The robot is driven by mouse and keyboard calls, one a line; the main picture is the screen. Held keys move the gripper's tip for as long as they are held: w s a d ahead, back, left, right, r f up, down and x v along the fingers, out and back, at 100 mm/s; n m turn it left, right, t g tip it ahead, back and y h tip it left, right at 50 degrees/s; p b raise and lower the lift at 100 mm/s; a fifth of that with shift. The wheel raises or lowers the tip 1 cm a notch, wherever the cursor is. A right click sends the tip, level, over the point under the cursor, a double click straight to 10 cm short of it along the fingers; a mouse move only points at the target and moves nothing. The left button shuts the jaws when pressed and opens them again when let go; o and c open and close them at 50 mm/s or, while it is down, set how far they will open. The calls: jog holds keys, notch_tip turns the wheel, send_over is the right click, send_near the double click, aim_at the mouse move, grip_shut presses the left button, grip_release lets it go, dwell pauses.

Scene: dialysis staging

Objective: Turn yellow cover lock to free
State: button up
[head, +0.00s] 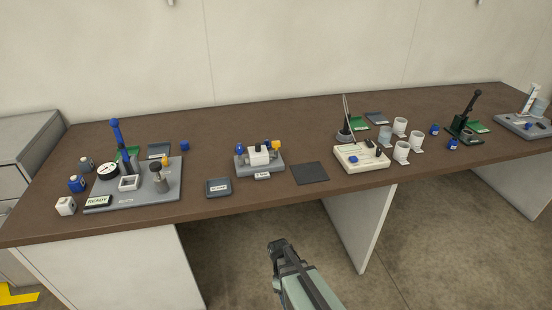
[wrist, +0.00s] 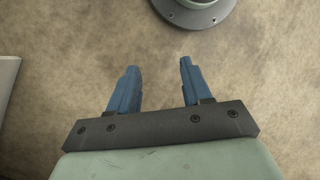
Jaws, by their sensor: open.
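A small yellow part (head: 276,145) shows at the back right of a small grey station (head: 270,170) in the middle of the table. It looks like the yellow cover lock, but it is too small to tell its setting. The station also bears a white block (head: 258,155) and blue parts. My gripper (head: 277,246) is in front of the table, over the floor and apart from the station. In the wrist view my gripper (wrist: 160,66) shows two blue fingers spread apart with nothing between them. The yellow part is outside the wrist view.
A dark tray (head: 218,188) and a dark mat (head: 310,173) flank the middle station. A white box (head: 361,159) and several cups stand farther right.

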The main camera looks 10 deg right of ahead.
jog(key=w+r+n, duration=0.3)
jog(key=w+r, duration=0.3)
jog(key=r, duration=0.3)
jog(key=w+a+r+n+t, duration=0.1)
jog(key=w+r+n, duration=0.3)
jog(key=w+r, duration=0.3)
jog(key=w+r+n+t+h, duration=0.1)
jog(key=w+r+n, duration=0.2)
jog(key=w+r, duration=0.4)
jog(key=shift+w+a+r+n, duration=0.1)
jog(key=shift+a+r+n, duration=0.05)
jog(key=shift+r, duration=1.45)
jog(key=shift+w+a+r+n, duration=0.1)
jog(key=shift+a+r+n, duration=0.05)
jog(key=shift+r, duration=1.4)
jog(key=m+t+y, duration=0.1)
jog(key=t+y, duration=0.1)
jog(key=t, duration=0.1)
send_near(276, 142)
notch_tip(276, 142, down, 9)
jog(key=shift+d, duration=0.15)
grip_shut()
